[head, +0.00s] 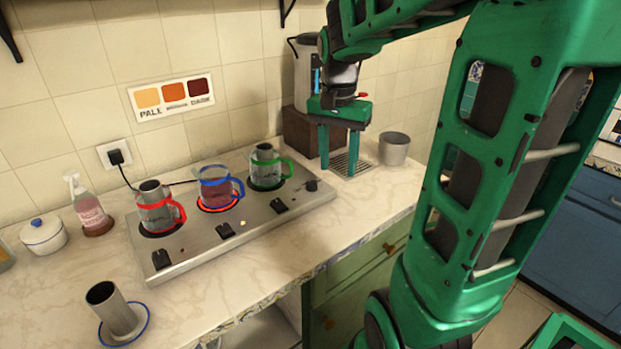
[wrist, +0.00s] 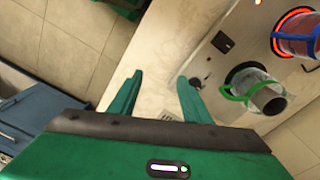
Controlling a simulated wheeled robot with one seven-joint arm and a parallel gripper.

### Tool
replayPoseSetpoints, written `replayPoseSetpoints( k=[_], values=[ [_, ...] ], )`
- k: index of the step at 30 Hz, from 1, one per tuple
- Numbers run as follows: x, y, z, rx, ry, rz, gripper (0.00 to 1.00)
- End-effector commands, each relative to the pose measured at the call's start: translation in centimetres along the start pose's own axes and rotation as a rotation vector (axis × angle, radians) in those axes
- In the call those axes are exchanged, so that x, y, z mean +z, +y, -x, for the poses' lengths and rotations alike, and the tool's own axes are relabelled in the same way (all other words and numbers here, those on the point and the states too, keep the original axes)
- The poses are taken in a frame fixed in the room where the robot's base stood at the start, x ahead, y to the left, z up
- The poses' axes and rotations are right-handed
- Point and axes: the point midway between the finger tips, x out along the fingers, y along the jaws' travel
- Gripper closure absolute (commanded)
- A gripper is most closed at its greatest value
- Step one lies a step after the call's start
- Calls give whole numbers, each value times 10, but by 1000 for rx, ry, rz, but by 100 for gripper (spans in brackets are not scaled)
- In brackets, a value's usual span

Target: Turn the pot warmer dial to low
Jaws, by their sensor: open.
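The pot warmer (head: 200,262) is a long steel plate with three round burners. Black switch-like dials sit along its front: left (head: 161,259), middle (head: 224,230) and right (head: 279,205). A small dark knob (head: 311,185) sits at its right end; it also shows in the wrist view (wrist: 195,83), close to the right finger. Dial settings are too small to read. My gripper (head: 339,166) is open and empty, pointing down above the counter right of the warmer, apart from every dial. Both fingers show in the wrist view (wrist: 157,87).
Glass jugs with red (head: 158,211), blue (head: 217,188) and green (head: 266,170) handles stand on the burners; the ring under the blue one glows red. A metal cup (head: 394,148) and a drip grate (head: 352,163) are near my gripper.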

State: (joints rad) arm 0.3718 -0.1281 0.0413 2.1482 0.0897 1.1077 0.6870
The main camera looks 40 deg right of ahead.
Motion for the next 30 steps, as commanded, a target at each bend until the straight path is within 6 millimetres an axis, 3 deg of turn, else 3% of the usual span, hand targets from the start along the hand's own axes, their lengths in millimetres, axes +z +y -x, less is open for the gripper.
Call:
replayPoseSetpoints(
  k=[3, 6, 10, 17, 30],
  values=[
    [-25, -43, 2, -8, -13, -129, 56],
    [-38, -68, 2, -18, -24, -214, 56],
    [-48, -88, 2, -27, -36, -280, 56],
    [-51, -94, -12, -28, -42, -309, 56],
    [-48, -94, -85, -27, -42, -308, 56]
  ],
)
